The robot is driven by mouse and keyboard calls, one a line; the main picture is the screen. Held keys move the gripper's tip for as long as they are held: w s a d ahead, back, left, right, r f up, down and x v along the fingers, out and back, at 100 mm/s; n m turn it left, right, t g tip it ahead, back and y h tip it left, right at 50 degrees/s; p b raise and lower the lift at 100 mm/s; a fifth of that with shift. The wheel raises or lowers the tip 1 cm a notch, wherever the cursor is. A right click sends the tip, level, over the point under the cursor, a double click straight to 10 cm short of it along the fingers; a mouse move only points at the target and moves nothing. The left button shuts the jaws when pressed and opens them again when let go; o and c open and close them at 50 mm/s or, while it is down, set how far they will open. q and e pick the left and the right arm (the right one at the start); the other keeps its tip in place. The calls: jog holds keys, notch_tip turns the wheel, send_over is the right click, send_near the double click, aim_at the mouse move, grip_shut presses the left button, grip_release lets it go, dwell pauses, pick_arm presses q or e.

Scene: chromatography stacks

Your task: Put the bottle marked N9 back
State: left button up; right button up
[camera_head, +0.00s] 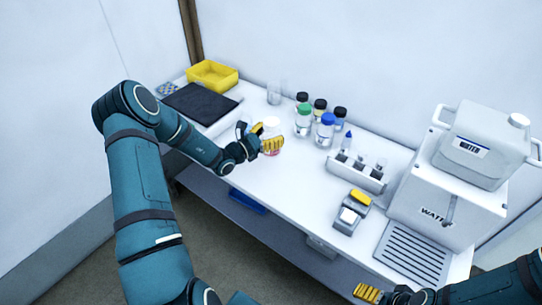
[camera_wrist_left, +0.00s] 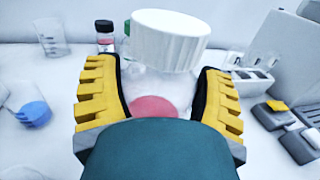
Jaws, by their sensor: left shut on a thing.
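My left gripper (camera_head: 268,146) is shut around a clear bottle with a white cap (camera_head: 271,123) and pink contents. In the left wrist view the white cap (camera_wrist_left: 170,40) leans slightly and the yellow fingers (camera_wrist_left: 165,100) sit on both sides of the bottle. No N9 mark is readable. I cannot tell whether the bottle's base touches the bench. Several capped bottles stand farther back: green (camera_head: 304,121), blue (camera_head: 325,131), and some black-capped ones (camera_head: 320,108). My right gripper (camera_head: 368,293) is at the bottom right edge, partly cut off; its opening is unclear.
The white bench (camera_head: 275,205) has free room in front of the bottles. A white rack (camera_head: 355,173), a balance-like device (camera_head: 351,209) and a WATER machine (camera_head: 445,215) stand to the right. A black mat (camera_head: 202,103) and yellow tray (camera_head: 212,75) lie at the far left.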

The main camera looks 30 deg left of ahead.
pick_arm(q)
jog(key=shift+f+b, duration=0.55)
jog(key=shift+f, duration=2.6)
jog(key=shift+f, duration=0.15)
jog(key=o, duration=1.3)
jog(key=shift+c, duration=0.2)
